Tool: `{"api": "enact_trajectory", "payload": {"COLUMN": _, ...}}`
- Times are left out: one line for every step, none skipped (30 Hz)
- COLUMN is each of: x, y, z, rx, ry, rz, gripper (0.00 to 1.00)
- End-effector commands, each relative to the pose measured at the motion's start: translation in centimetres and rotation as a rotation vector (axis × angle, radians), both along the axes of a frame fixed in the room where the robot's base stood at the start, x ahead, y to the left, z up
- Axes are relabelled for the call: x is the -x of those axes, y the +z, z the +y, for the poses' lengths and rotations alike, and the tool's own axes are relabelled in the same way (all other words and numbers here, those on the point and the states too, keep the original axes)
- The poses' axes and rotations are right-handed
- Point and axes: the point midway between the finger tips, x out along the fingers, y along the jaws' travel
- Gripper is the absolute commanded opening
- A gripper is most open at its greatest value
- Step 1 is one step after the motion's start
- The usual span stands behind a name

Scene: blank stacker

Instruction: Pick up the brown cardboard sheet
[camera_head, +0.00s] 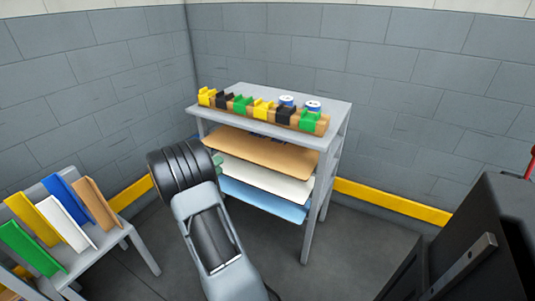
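A brown sheet (265,151) lies flat on the upper tier of a grey rack (341,120), under its top board. Its left end is close to my arm's black wrist. A white sheet (266,180) and a light blue sheet (262,200) lie on tiers below it. Another brown panel (97,204) leans upright in a stand at the left. My gripper is mostly hidden behind my dark wrist, left of the rack. A small green piece (217,160) shows beside the wrist; I cannot tell what it belongs to. Contact with the brown sheet cannot be made out.
The rack's top holds a tray of yellow, black and green blocks (263,107) and two white-and-blue round items (312,106). The left stand (95,245) also holds blue, white, yellow and green panels. A dark machine (480,245) stands at the right. Floor between is clear.

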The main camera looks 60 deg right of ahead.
Motion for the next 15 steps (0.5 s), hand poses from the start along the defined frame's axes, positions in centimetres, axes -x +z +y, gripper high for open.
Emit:
{"api": "enact_trajectory", "payload": {"x": 1.0, "y": -1.9, "z": -0.5, "rx": 0.013, "ry": -0.059, "rz": 0.053, "gripper": 0.38}}
{"api": "enact_trajectory", "payload": {"x": 1.5, "y": -2.4, "z": -0.6, "rx": 0.019, "ry": -0.090, "rz": 0.083, "gripper": 0.38}}
{"api": "enact_trajectory", "payload": {"x": 2.2, "y": -2.9, "z": -0.9, "rx": 0.025, "ry": -0.126, "rz": 0.117, "gripper": 0.38}}
{"api": "enact_trajectory", "payload": {"x": 2.6, "y": -3.2, "z": -1.1, "rx": 0.028, "ry": -0.146, "rz": 0.138, "gripper": 0.38}}
{"api": "enact_trajectory", "payload": {"x": 2.9, "y": -3.4, "z": -1.3, "rx": 0.032, "ry": -0.164, "rz": 0.154, "gripper": 0.38}}
{"api": "enact_trajectory", "payload": {"x": 3.3, "y": -3.7, "z": -1.7, "rx": 0.033, "ry": -0.182, "rz": 0.171, "gripper": 0.38}}
{"api": "enact_trajectory", "payload": {"x": 3.6, "y": -3.8, "z": -2.1, "rx": 0.034, "ry": -0.193, "rz": 0.179, "gripper": 0.38}}
{"api": "enact_trajectory", "payload": {"x": 3.9, "y": -3.9, "z": -2.6, "rx": 0.035, "ry": -0.201, "rz": 0.185, "gripper": 0.38}}
{"api": "enact_trajectory", "payload": {"x": 4.2, "y": -3.9, "z": -3.3, "rx": 0.036, "ry": -0.206, "rz": 0.192, "gripper": 0.38}}
{"api": "enact_trajectory", "payload": {"x": 4.5, "y": -3.9, "z": -3.8, "rx": 0.036, "ry": -0.210, "rz": 0.194, "gripper": 0.38}}
{"api": "enact_trajectory", "payload": {"x": 4.6, "y": -3.9, "z": -4.4, "rx": 0.037, "ry": -0.211, "rz": 0.194, "gripper": 0.38}}
{"api": "enact_trajectory", "payload": {"x": 4.8, "y": -3.9, "z": -5.1, "rx": 0.037, "ry": -0.209, "rz": 0.193, "gripper": 0.38}}
{"api": "enact_trajectory", "payload": {"x": 5.0, "y": -3.9, "z": -5.6, "rx": 0.036, "ry": -0.209, "rz": 0.193, "gripper": 0.38}}
{"api": "enact_trajectory", "payload": {"x": 5.1, "y": -3.9, "z": -6.1, "rx": 0.036, "ry": -0.208, "rz": 0.193, "gripper": 0.38}}
{"api": "enact_trajectory", "payload": {"x": 5.3, "y": -3.8, "z": -6.7, "rx": 0.037, "ry": -0.208, "rz": 0.194, "gripper": 0.38}}
